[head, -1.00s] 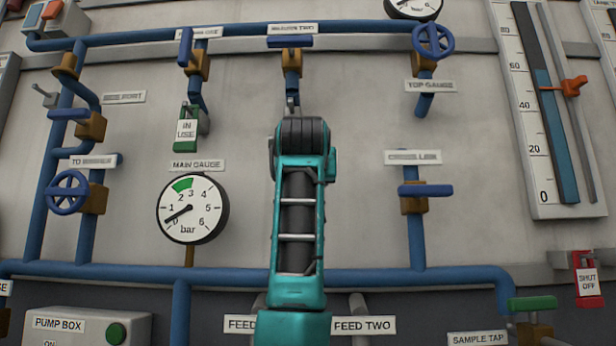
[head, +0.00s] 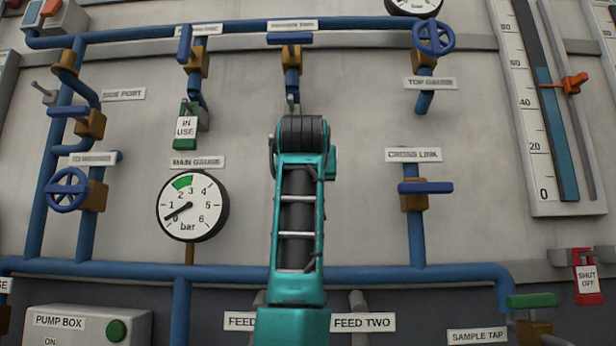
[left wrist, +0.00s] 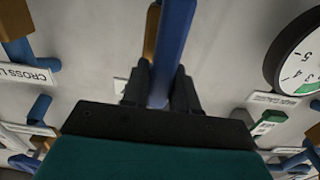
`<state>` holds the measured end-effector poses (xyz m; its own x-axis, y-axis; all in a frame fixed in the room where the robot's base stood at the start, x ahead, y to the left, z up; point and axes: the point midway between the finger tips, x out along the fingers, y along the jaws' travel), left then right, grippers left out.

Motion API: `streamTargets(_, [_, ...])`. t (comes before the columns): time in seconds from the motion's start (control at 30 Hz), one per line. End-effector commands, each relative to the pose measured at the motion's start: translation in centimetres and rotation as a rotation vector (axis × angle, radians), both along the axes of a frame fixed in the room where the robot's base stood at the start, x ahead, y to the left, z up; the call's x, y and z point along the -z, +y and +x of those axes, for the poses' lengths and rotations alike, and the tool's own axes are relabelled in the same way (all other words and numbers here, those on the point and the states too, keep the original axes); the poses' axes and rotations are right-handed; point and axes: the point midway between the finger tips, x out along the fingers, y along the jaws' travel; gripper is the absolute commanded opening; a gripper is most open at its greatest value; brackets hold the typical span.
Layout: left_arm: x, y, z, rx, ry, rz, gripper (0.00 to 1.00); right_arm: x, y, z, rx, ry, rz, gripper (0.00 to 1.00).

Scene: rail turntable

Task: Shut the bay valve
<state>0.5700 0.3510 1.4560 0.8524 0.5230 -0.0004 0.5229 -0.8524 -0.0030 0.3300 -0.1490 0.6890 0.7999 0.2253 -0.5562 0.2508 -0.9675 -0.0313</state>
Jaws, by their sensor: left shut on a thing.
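My left arm (head: 298,210), teal, stands upright in the middle of the head view. It hides its own gripper and the wall behind it. In the left wrist view my left gripper (left wrist: 160,82) is shut on a blue lever (left wrist: 173,45). An ochre valve body (left wrist: 151,35) shows beside that lever. The lever lies between the cross link side and the main gauge side. I cannot read a bay label in either view, so I cannot tell by name which valve this is. My right gripper is not in view.
The main gauge (head: 192,206) reads near zero, left of my arm. The cross link handle (head: 425,188) is right of it. A green "in use" tag (head: 186,130) hangs upper left, a red "shut off" tag (head: 587,280) at far right. Blue pipes (head: 400,277) cross the wall.

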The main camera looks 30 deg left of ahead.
Motion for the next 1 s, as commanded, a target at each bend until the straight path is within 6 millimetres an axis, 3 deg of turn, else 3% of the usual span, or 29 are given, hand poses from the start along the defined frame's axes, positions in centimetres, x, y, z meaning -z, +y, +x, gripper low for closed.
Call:
streamTargets(0.37, [-0.1,-0.3,0.2,-0.001,0.08,0.129,0.0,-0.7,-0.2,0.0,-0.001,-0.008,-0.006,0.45])
streamTargets(1.0, [0.5,-1.5,0.9,-0.001,0.391,0.637,0.0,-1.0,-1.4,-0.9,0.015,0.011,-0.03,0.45])
